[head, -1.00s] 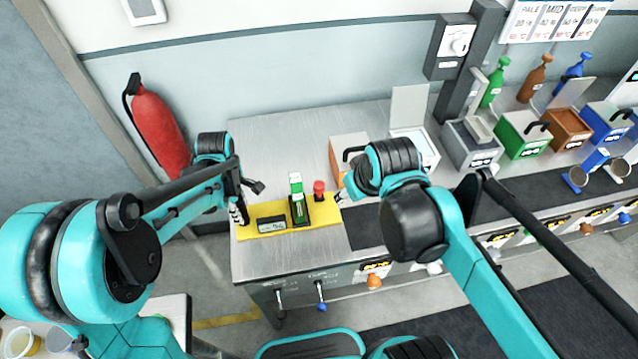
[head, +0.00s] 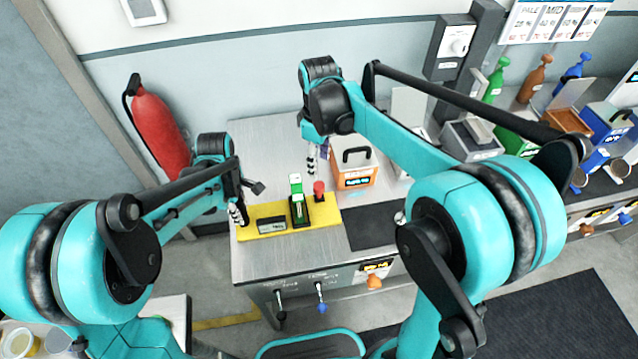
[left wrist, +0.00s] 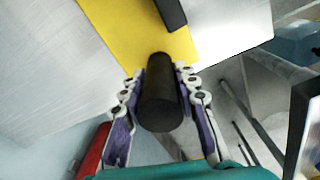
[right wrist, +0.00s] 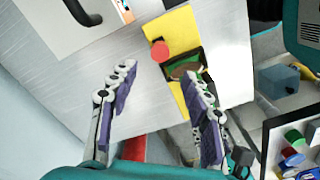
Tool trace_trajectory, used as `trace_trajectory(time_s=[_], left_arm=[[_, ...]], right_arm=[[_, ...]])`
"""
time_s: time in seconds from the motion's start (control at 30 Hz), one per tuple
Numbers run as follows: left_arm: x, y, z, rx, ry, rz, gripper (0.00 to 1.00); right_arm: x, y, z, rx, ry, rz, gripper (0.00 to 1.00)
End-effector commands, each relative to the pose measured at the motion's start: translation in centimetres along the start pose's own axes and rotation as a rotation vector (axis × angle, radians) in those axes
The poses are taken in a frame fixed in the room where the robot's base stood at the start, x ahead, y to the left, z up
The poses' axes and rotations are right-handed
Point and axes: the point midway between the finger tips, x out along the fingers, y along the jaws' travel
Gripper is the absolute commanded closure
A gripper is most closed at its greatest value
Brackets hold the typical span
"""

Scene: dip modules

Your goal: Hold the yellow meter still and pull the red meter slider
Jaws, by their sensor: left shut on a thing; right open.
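The yellow meter (head: 277,230) is a flat yellow board on the left part of the counter, with a small dark display, a black block with a green part, and a red knob (head: 319,190) at its right end. My left gripper (left wrist: 160,80) is shut on a black cylindrical handle (left wrist: 160,100) at the board's left end. My right gripper (head: 311,160) is open and empty, above the counter behind the red knob. In the right wrist view the red knob (right wrist: 160,51) lies beyond the fingers, apart from them. I cannot tell which part is the slider.
An orange box (head: 355,178) with a black handle stands right of my right gripper. A black mat (head: 385,225) lies right of the board. Grey, green, brown and blue boxes line the counter further right. The counter's back left is bare.

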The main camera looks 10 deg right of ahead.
Motion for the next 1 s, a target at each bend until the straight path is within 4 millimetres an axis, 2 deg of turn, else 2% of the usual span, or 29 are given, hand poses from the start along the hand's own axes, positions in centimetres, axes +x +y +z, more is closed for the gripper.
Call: trace_trajectory(time_s=[0.3,0.5,0.67,0.9,0.93,1.0], left_arm=[[0.0,0.0,0.0,0.000,0.000,0.001,0.96],[0.0,0.0,0.0,0.000,0.000,0.000,0.96],[0.0,0.0,0.0,0.000,0.001,0.000,0.96],[0.0,0.0,0.0,0.000,0.001,0.000,0.96],[0.0,0.0,0.0,0.000,0.001,0.000,0.96],[0.0,0.0,0.0,0.000,0.001,0.000,0.96]], right_arm=[[6.5,0.0,0.0,0.002,0.001,0.001,0.51],[9.3,0.0,0.0,0.002,0.001,0.001,0.51],[10.2,0.0,0.1,0.003,0.001,0.001,0.51],[10.3,0.0,0.1,0.003,0.001,0.001,0.51],[10.3,0.0,0.1,0.003,0.001,0.001,0.54],[10.3,0.0,0.1,0.003,0.001,0.001,0.72]])
